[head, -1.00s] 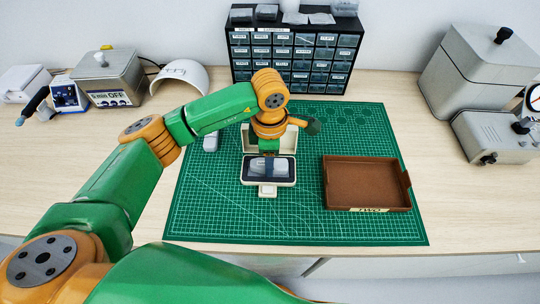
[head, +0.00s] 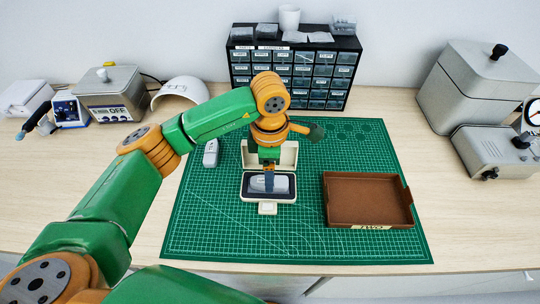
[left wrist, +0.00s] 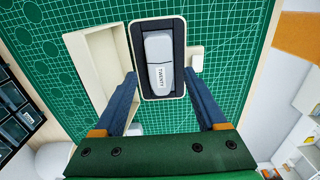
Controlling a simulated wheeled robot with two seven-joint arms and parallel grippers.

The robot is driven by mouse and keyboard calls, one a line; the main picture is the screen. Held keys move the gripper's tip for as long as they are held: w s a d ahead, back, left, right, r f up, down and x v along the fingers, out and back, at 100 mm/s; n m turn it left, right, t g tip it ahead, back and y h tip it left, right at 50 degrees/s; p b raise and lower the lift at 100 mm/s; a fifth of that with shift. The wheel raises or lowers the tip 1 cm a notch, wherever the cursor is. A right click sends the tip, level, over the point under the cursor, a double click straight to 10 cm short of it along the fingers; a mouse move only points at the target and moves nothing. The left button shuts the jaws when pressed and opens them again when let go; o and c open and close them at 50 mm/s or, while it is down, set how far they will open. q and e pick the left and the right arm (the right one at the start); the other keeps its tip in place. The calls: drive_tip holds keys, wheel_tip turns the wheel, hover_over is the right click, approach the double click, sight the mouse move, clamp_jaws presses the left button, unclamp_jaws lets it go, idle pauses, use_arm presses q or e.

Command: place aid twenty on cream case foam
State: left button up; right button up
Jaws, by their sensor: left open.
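Aid twenty (left wrist: 160,62), a pale grey earpiece marked TWENTY, lies in the dark foam (left wrist: 178,30) of the open cream case (left wrist: 131,50). In the head view aid twenty (head: 269,184) lies lengthwise across the tray of the case (head: 270,199), whose lid stands up behind. My left gripper (left wrist: 166,82) is open, with its blue fingers apart on either side of the aid's near end in the wrist view. In the head view the left gripper (head: 269,182) is above the case, and its fingers hide part of the aid. My right gripper is not in view.
A brown tray (head: 367,218) sits to the right on the green mat (head: 300,240). A small grey-white item (head: 211,152) lies left of the case. A drawer cabinet (head: 293,70) stands behind. The mat's front is clear.

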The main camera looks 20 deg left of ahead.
use_arm(q)
wheel_tip(320, 180, up, 9)
drive_tip(key=shift+r, duration=0.15)
idle(0.4)
